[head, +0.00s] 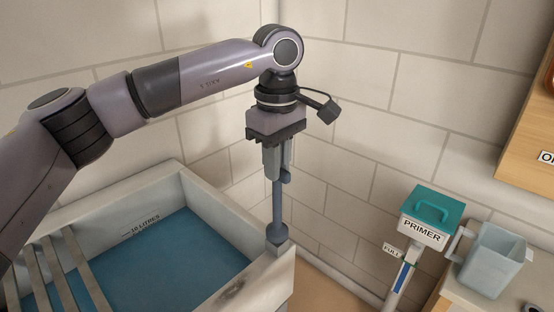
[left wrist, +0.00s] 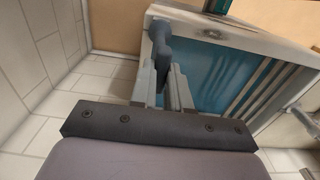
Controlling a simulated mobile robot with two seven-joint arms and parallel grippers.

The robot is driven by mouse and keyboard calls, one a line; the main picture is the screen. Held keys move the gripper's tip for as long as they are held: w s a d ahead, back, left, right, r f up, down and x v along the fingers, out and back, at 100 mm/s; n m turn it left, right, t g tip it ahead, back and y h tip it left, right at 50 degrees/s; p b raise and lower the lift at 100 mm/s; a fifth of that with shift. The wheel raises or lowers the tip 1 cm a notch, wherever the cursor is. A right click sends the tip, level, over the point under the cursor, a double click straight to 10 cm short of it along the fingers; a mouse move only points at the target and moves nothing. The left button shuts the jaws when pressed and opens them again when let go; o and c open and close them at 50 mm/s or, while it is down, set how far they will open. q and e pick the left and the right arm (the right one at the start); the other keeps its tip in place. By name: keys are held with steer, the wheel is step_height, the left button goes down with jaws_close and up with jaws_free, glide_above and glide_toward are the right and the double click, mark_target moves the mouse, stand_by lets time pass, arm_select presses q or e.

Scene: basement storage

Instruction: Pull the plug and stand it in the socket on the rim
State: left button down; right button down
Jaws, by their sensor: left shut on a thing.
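My left gripper (head: 278,165) is shut on the top of the dark grey plug (head: 277,205), which hangs upright with a long stem and a rounded lower end. In the left wrist view the plug (left wrist: 160,42) shows between the fingers (left wrist: 165,88), over the rim corner. My right gripper is not in view.
Blue water (head: 185,260) fills the sink, with slats (head: 65,270) across its left side. A teal-lidded primer box (head: 424,222) on a post and a grey jug (head: 492,260) stand to the right. A wooden shelf (head: 527,115) juts in at upper right. Tiled walls (head: 350,110) close the back.

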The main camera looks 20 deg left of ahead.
arm_select(q)
steer(key=shift+f+b, duration=0.3)
steer(key=shift+f, duration=0.3)
steer(key=c, duration=1)
jaws_free()
steer(key=shift+r, duration=0.1)
step_height(320, 180, up, 7)
